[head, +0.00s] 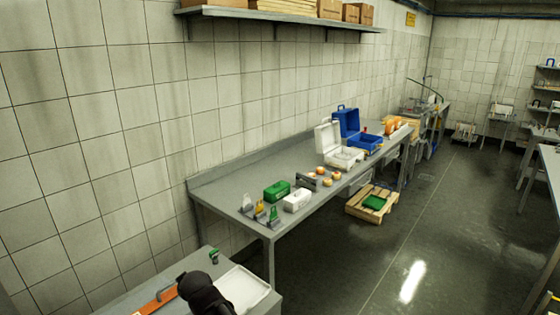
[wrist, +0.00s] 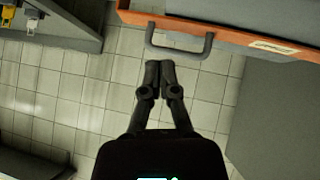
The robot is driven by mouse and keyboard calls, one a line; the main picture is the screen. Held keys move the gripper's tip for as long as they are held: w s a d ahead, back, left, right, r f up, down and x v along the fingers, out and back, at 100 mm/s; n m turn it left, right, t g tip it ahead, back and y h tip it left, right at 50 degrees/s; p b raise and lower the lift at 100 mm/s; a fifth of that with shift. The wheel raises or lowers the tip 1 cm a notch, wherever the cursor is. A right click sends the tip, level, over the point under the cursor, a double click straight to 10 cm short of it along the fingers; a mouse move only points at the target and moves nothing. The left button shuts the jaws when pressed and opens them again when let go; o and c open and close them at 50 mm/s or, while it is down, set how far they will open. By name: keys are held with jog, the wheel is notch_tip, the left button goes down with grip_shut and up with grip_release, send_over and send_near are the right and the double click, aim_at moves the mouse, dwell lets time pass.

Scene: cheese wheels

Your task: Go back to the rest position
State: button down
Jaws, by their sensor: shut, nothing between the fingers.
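My gripper (wrist: 159,66) is in the middle of the wrist view, its two dark fingers together with nothing between them. The fingertips show just below a grey handle (wrist: 180,52) on an orange-edged piece along the top. I cannot tell how far apart they are in depth. In the head view a black part of my arm is at the bottom, above a grey surface (head: 128,306), and hides part of an orange piece (head: 156,301). The fingers cannot be made out there.
A long grey table (head: 236,202) runs along the tiled wall. A white tray (head: 243,287) is beside my arm.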

jog(key=w+d+f+m+g+h, duration=0.1)
jog(key=w+d+f+m+h, duration=0.15)
jog(key=d, duration=1.05)
jog(key=w+d+f+m+g+h, duration=0.1)
jog(key=d+f+m+h, duration=0.15)
jog(key=d, duration=0.95)
jog(key=s+d+m+g, duration=0.2)
jog(key=s+d+m, duration=0.1)
jog(key=d, duration=0.8)
jog(key=s+d+m+g, duration=0.3)
jog(key=s+d, duration=0.3)
jog(key=d, duration=0.5)
jog(key=shift+s+d+f+h, duration=0.15)
jog(key=shift+d+f+h, duration=0.15)
jog(key=shift+d+f, duration=0.05)
